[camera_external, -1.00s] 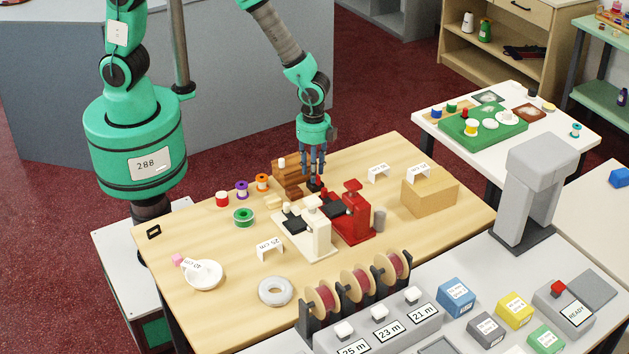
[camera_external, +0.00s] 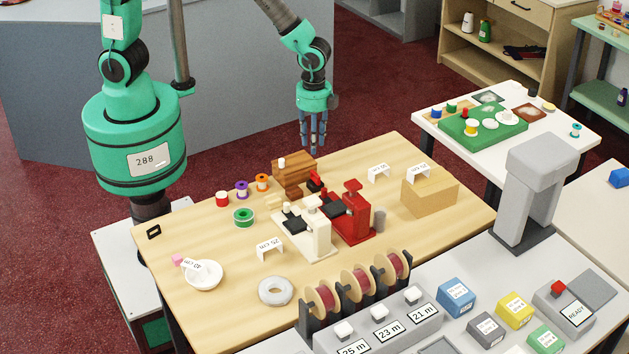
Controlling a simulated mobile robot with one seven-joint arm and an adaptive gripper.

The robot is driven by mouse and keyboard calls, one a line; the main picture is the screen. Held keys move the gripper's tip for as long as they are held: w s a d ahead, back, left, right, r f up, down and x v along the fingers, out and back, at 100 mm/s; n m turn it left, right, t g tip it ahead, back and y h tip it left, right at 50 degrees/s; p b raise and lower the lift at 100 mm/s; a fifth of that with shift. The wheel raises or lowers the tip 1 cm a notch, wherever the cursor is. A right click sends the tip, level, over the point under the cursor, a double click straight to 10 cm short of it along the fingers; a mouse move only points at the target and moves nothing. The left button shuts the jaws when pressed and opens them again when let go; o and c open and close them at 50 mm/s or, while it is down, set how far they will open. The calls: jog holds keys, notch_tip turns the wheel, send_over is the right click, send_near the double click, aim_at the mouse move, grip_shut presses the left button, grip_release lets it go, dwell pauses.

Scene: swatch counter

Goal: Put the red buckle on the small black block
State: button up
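A small red piece, which looks like the red buckle (camera_external: 316,178), is just left of the red press. It appears to rest on a small dark block (camera_external: 313,188), though the contact is too small to make out fully. My gripper (camera_external: 313,144) is above and behind it, clear of the table, pointing down. Its fingers look apart with nothing between them.
A brown wooden block (camera_external: 292,172) stands close to the left of the buckle. The red press (camera_external: 357,215) and a cream press (camera_external: 318,235) stand in front. Colored spools, including a green one (camera_external: 243,217), lie left. A cardboard box (camera_external: 430,192) stands right.

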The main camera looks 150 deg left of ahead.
jog(key=shift+r, duration=0.75)
dwell(0.4)
jog(key=w+d+r+t+y, duration=0.1)
jog(key=w+d+r+t, duration=0.1)
jog(key=d+r, duration=1.95)
jog(key=s+d+r+t, duration=0.1)
jog(key=s+d+r, duration=0.4)
jog(key=s+d, duration=0.3)
jog(key=s+d+r+t, duration=0.2)
jog(key=s+d+r, duration=0.4)
jog(key=d, duration=0.7)
jog(key=s, duration=0.2)
jog(key=shift+s+d+r+t+h, duration=0.15)
jog(key=shift+s+r+t+h, duration=0.15)
jog(key=shift+s+h, duration=0.1)
